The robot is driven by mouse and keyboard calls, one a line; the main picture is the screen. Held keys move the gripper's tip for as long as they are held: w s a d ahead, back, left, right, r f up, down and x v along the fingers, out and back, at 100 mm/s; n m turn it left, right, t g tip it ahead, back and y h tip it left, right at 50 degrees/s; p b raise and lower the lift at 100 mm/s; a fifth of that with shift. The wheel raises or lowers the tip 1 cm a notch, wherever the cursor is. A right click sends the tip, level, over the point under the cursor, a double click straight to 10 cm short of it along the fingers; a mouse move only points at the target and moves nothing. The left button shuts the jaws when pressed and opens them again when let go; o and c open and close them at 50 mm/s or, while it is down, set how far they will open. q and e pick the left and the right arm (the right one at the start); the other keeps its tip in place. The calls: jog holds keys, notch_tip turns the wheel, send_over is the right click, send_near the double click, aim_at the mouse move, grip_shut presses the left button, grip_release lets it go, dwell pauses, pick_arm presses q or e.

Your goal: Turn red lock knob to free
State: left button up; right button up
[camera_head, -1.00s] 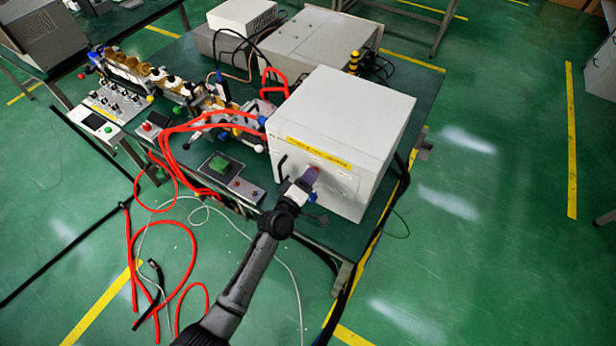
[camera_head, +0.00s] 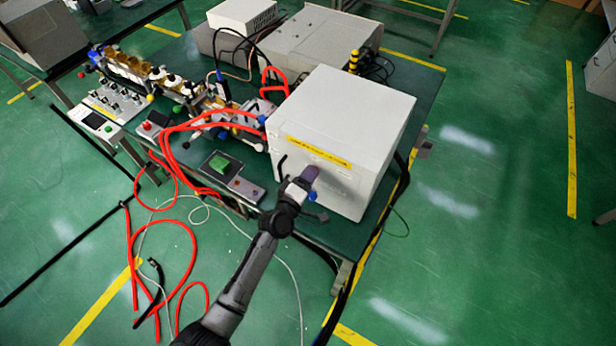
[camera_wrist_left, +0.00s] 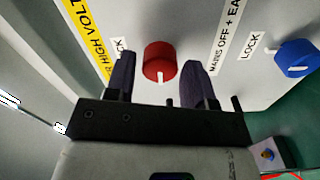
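The red lock knob (camera_wrist_left: 160,62) is on the white cabinet's front panel in the left wrist view. Its white mark points toward the bottom of that view, and a partly hidden label ending in "CK" is beside it. My left gripper (camera_wrist_left: 159,80) is open, with one dark finger on each side of the knob and a gap visible on both sides. In the head view my left gripper (camera_head: 308,176) is at the front of the white cabinet (camera_head: 345,125) and hides the red knob. My right gripper is not in view.
A blue knob (camera_wrist_left: 296,58) with a "LOCK" label is close to the right finger. It also shows in the head view (camera_head: 312,196).

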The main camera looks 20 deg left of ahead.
pick_arm(q)
jog(key=shift+o, duration=0.8)
jog(key=s+a, duration=0.2)
jog(key=s, duration=1.1)
jog(key=shift+s, duration=0.35)
